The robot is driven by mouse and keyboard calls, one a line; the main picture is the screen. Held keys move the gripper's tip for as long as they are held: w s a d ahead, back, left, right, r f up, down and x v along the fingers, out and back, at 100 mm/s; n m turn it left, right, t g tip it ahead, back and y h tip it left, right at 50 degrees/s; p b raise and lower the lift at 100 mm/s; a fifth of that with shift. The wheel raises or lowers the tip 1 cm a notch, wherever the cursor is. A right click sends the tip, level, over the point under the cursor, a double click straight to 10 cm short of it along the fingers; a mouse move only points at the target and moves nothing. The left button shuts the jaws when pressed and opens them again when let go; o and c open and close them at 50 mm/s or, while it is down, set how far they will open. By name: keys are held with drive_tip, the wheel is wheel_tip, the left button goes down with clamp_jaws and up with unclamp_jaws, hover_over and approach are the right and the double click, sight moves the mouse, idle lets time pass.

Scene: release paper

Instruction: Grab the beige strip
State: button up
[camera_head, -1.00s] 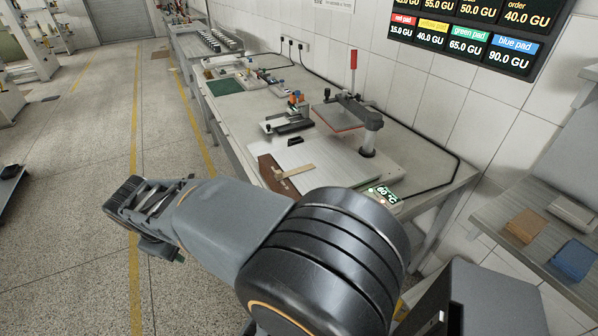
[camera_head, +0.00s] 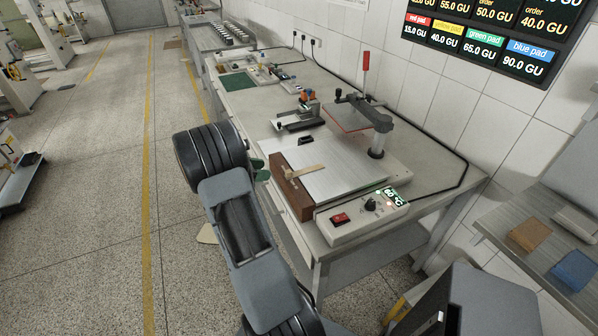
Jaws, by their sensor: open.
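The beige strip (camera_head: 306,172) is small and thin. It lies across the brown block (camera_head: 290,188) at the near left edge of a grey-white plate (camera_head: 340,165), with its right end over the plate. No gripper or arm touches it. My arm rises from the bottom of the view and bends at a dark ribbed joint to the left of the workbench. I cannot make out my gripper; its fingers do not show clearly past that joint.
The plate belongs to a heat press with a raised arm (camera_head: 368,112), a control box (camera_head: 362,218) reading 60 °C and a red switch. A small black piece (camera_head: 305,140) and a clamp-like tool (camera_head: 300,115) sit behind the plate. A shelf with coloured pads stands at right.

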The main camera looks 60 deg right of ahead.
sight(288, 171)
drive_tip(key=shift+p+x, duration=1)
drive_tip(key=shift+x, duration=3.8)
drive_tip(key=shift+a, duration=0.15)
clamp_jaws()
